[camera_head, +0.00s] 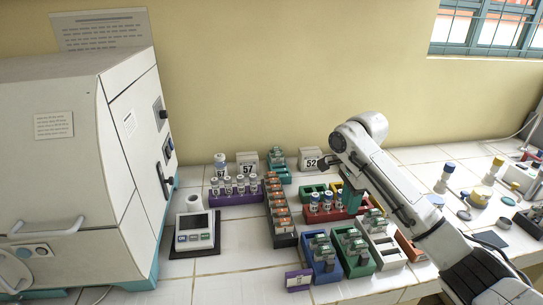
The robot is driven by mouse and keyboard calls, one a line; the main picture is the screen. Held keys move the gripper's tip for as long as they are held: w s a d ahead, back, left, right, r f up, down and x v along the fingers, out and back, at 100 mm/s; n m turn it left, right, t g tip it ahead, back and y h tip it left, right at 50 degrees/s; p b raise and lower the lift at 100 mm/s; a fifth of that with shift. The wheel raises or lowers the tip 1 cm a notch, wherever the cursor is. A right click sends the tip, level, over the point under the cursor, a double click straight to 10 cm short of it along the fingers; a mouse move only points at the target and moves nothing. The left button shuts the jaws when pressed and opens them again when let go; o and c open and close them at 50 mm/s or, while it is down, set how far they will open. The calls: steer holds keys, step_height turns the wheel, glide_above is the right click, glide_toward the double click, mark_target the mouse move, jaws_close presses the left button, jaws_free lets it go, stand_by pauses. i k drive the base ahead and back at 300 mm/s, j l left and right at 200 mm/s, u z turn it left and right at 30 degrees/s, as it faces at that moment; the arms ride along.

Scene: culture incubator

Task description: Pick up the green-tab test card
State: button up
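I cannot single out one green-tab test card for sure at this size. Small pieces with green and pale tops (321,241) stand in a blue rack (323,276) at the front middle. Similar green-topped pieces (354,239) stand in the green rack (362,270) just right of it. Another green-and-white piece (276,155) stands at the back, by a teal rack. My arm reaches in from the lower right, over the right-hand racks.
A white incubator (60,150) fills the left. A device with a screen (193,231) stands on a dark mat. Purple (236,198), black (285,240) and red (318,216) racks crowd the middle. A purple block (298,280) lies in front. The front-left tiles are bare.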

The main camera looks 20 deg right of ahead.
mark_target(277, 157)
steer(key=i, duration=1.5)
